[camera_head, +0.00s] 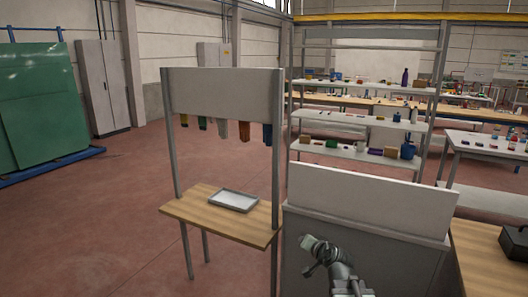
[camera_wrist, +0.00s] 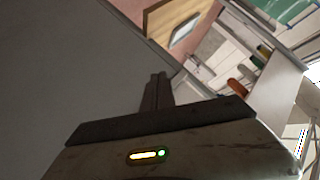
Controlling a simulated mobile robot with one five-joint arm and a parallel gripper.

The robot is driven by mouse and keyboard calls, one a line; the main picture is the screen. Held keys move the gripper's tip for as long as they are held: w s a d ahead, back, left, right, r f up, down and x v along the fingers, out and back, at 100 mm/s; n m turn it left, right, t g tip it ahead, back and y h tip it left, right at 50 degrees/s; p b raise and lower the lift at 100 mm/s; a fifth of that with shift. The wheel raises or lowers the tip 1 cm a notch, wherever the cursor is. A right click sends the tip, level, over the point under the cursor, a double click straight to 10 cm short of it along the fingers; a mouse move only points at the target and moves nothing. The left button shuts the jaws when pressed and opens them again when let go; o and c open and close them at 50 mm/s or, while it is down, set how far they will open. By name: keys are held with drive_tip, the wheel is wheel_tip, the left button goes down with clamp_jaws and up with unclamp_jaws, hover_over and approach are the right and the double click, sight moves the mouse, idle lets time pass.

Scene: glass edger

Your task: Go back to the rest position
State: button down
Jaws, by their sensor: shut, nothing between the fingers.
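My gripper (camera_head: 308,243) shows at the lower middle of the head view, in front of a grey cabinet with an upright white panel. In the wrist view my gripper (camera_wrist: 158,80) has its dark fingers together, with nothing between them. It is apart from the wooden table and the tray.
A small wooden table (camera_head: 185,210) with a grey tray (camera_head: 234,200) stands left of the grey cabinet (camera_head: 310,272). Coloured items (camera_head: 245,131) hang from the panel above it. Loaded shelves (camera_head: 350,155) stand behind. A black box (camera_head: 514,243) is at the right. Open floor (camera_head: 80,220) lies left.

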drive_tip(key=s+a+f+n+g, duration=0.4)
drive_tip(key=s+f+g, duration=0.2)
drive_tip(key=s+f, duration=0.25)
drive_tip(key=s+d+f+g+h, duration=0.1)
drive_tip(key=s+d+f+g, duration=0.1)
drive_tip(key=s, duration=0.4)
drive_tip(key=s+d+f+n+g+h, duration=0.1)
drive_tip(key=s+d+f+g+h, duration=0.1)
drive_tip(key=s+d+g, duration=0.2)
drive_tip(key=s, duration=0.3)
drive_tip(key=shift+f, duration=0.4)
